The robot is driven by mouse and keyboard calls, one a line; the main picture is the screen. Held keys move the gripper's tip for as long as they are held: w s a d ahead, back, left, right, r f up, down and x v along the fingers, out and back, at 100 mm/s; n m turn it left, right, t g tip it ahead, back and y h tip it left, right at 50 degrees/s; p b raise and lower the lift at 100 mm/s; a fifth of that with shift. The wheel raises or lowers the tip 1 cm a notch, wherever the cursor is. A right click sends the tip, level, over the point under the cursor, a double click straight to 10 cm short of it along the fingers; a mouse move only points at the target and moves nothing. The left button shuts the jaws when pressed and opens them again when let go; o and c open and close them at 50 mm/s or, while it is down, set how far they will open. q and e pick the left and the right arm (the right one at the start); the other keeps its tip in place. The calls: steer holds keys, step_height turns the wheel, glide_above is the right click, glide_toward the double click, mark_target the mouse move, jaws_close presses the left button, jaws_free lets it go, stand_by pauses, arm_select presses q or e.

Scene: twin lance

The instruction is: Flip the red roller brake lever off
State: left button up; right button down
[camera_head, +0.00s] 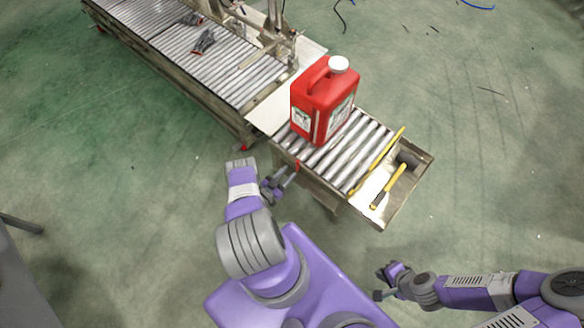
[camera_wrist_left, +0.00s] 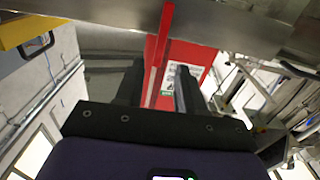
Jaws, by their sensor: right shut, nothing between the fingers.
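The red brake lever (camera_head: 297,166) is a small red bar at the near left side of the short roller conveyor (camera_head: 318,187). In the left wrist view the narrow red lever (camera_wrist_left: 159,45) hangs across the metal rail, in line with the gap between my fingers. My left gripper (camera_head: 287,182) is open, with its fingers close to the lever; contact cannot be told. Its two dark fingers also show in the left wrist view (camera_wrist_left: 160,88). My right gripper (camera_head: 384,282) is shut and empty, low and away from the conveyor.
A red jug (camera_head: 325,98) with a white cap stands on the rollers. A yellow-handled tool (camera_head: 388,186) lies in the tray at the conveyor's right end. A longer roller conveyor (camera_head: 200,62) runs to the upper left. The green floor (camera_head: 480,130) at right is mostly clear.

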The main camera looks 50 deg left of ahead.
arm_select(q)
steer(key=shift+s+d, duration=0.15)
steer(key=shift+s, duration=1.45)
